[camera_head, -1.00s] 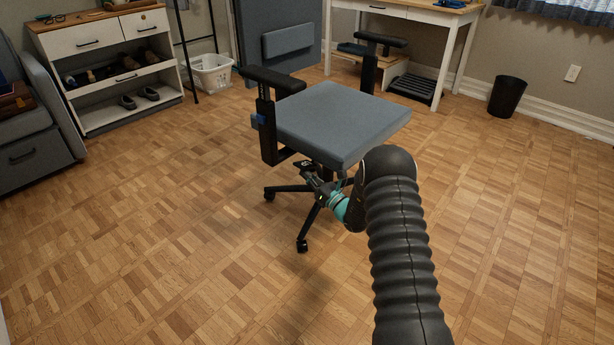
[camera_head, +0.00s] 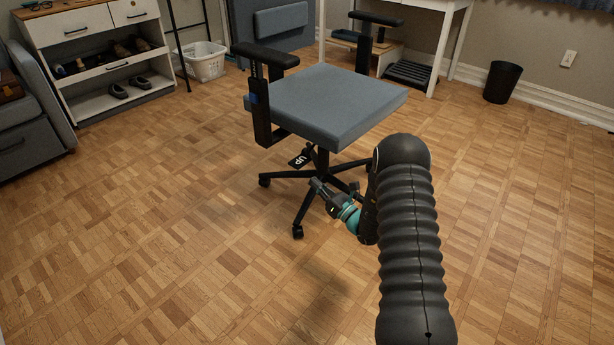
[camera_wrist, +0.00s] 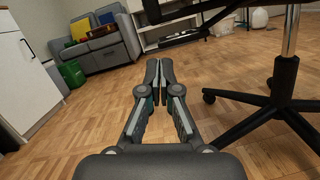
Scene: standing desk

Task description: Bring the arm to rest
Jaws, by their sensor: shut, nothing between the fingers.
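My gripper (camera_wrist: 158,78) is in the middle of the wrist view, its two fingers together with nothing between them. In the head view my gripper (camera_head: 314,183) is small, at the end of my dark ribbed arm, and appears in front of the office chair's legs. The arm is bent and reaches forward and down from the lower right of the head view. Whether the gripper touches the chair's base cannot be told from the head view; in the wrist view the fingers are apart from it.
An office chair (camera_head: 328,102) with a grey seat stands just beyond my gripper; its black star base (camera_wrist: 268,112) is at the right in the wrist view. A bin (camera_head: 502,82), a desk (camera_head: 446,48), a basket (camera_head: 204,62) and a sofa (camera_head: 28,112) stand farther off. The foreground floor is clear.

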